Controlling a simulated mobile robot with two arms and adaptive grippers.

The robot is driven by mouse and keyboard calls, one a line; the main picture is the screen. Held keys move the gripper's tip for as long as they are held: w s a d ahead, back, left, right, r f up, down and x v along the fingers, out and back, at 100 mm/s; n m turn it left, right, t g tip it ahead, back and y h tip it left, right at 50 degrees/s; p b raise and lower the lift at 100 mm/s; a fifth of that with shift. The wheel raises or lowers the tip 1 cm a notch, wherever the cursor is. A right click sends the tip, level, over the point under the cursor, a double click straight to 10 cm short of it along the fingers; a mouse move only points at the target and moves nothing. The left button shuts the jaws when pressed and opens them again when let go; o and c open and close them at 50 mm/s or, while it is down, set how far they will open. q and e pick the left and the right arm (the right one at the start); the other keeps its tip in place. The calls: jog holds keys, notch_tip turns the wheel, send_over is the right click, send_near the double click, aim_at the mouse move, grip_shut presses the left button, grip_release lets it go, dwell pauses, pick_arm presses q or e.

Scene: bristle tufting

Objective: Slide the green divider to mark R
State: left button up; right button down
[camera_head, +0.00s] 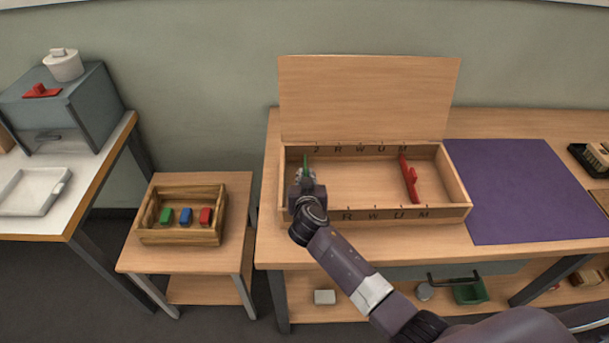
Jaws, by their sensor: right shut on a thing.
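The wooden box (458,195) stands open on the bench, with letter marks along its back and front walls. Mark R shows on the back wall (337,149) and on the front wall (347,215). The green divider (306,163) is near the box's left end, left of mark R, by the first letter of the back row. My right gripper (305,180) is shut on the green divider and hides its near part. A red divider (409,180) stands across the box near mark M. My left gripper is not in view.
The box floor between the dividers is clear. The raised lid (367,95) stands behind. A purple mat (520,190) lies to the right, with brushes (594,155) beyond. A low table at left holds a wooden crate (180,237) with green, blue and red blocks.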

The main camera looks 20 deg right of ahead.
jog(key=s+d, duration=0.1)
jog(key=d, duration=0.2)
jog(key=s+d+p, duration=0.1)
jog(key=d, duration=0.3)
jog(key=s+d, duration=0.1)
jog(key=d, duration=0.2)
jog(key=shift+d, duration=0.25)
jog(key=c, duration=2)
grip_release()
jog(key=shift+a, duration=0.1)
jog(key=v, duration=1.2)
jog(key=shift+f, duration=0.15)
